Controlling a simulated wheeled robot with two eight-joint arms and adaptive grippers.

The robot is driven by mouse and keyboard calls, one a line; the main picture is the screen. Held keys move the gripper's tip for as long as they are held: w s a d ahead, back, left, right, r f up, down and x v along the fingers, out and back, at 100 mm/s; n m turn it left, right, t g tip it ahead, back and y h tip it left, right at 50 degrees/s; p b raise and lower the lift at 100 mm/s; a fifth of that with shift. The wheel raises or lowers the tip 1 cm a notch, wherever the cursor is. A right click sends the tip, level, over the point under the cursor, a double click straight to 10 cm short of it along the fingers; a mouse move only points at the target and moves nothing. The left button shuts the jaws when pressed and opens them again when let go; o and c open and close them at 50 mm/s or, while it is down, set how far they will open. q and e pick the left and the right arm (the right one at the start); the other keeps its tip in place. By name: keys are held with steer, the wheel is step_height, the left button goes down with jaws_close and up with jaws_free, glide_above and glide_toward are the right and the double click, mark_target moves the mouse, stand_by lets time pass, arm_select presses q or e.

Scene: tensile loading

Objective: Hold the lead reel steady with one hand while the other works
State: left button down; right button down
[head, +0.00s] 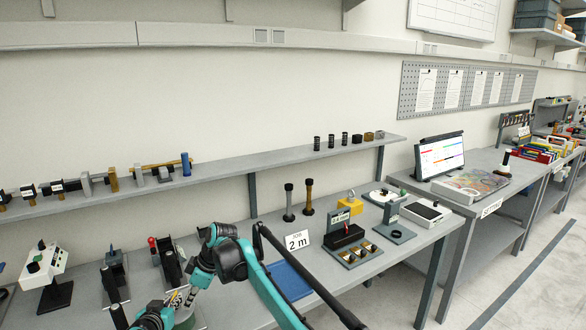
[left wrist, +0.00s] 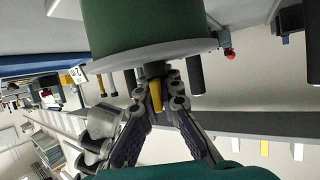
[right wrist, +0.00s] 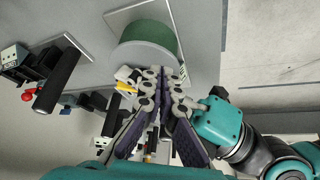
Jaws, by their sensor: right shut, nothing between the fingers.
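The lead reel is a green drum (left wrist: 150,25) with a grey flange (left wrist: 165,55), large at the top of the left wrist view. It also shows in the right wrist view as a green and grey drum (right wrist: 148,48) on a pale plate. My left gripper (left wrist: 158,85) is at the flange, its fingertips drawn in around a dark stub beside it. A yellow piece shows between the fingers. My right gripper (right wrist: 165,75) is shut and empty, close by the reel's rim. In the head view the arms hide most of the reel.
A blue mat (head: 290,280) lies right of the arms. A "2 m" job card (head: 297,241) and two dark-topped posts stand behind it. Clamp-like devices (head: 170,262) stand left of the arms. A narrow shelf (head: 230,168) runs along the wall.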

steer(key=shift+w+a, duration=0.2)
steer(key=shift+a, duration=0.3)
stand_by(0.6)
steer(key=shift+w+d, duration=0.1)
steer(key=shift+w, duration=0.25)
steer(key=shift+w, duration=1.05)
steer(key=shift+w, duration=0.2)
stand_by(0.5)
steer(key=shift+w+d, duration=0.15)
steer(key=shift+d, duration=0.1)
